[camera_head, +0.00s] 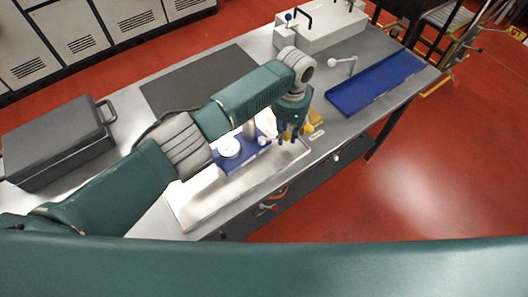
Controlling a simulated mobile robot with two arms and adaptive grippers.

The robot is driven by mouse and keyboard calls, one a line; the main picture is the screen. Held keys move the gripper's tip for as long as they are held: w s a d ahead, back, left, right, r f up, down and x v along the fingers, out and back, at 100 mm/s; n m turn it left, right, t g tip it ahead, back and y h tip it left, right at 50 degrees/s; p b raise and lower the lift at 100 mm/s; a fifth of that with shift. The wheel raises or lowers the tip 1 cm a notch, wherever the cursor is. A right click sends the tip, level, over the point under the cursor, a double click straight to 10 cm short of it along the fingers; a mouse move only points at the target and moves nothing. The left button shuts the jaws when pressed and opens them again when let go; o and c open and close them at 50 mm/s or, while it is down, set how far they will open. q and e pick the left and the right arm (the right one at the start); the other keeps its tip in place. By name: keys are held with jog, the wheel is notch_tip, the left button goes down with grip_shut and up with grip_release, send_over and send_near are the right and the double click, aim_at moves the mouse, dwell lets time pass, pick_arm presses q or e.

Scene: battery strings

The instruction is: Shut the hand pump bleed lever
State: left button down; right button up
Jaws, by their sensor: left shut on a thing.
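The blue hand pump (231,162) with a round white gauge (229,148) sits in a pale shallow tray (222,191) on the workbench. A small pale knob (263,142) shows at the pump's right side, just left of my left gripper. My left gripper (291,138) points down over the right end of the tray, beside the pump. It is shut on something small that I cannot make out. Which part is the bleed lever, and its position, I cannot tell. My right gripper is not in view.
A dark grey case (58,143) stands at the bench's left, with a dark mat (200,80) behind my left arm. A blue tray (375,82) lies at the right, near a pale box (322,30). A yellow piece (316,117) lies just right of the gripper.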

pick_arm(q)
jog(key=shift+f, duration=0.25)
jog(key=shift+w+a+n, duration=0.1)
jog(key=shift+w+n, duration=0.15)
jog(key=shift+n, duration=0.45)
jog(key=c, duration=1.6)
grip_release()
jog(key=shift+o, duration=0.4)
jog(key=shift+w+a, duration=0.1)
jog(key=shift+w, duration=0.05)
notch_tip(320, 180, up, 7)
jog(key=p, duration=0.6)
jog(key=shift+r+p, duration=0.2)
jog(key=shift+p, duration=0.2)
jog(key=shift+f, duration=0.1)
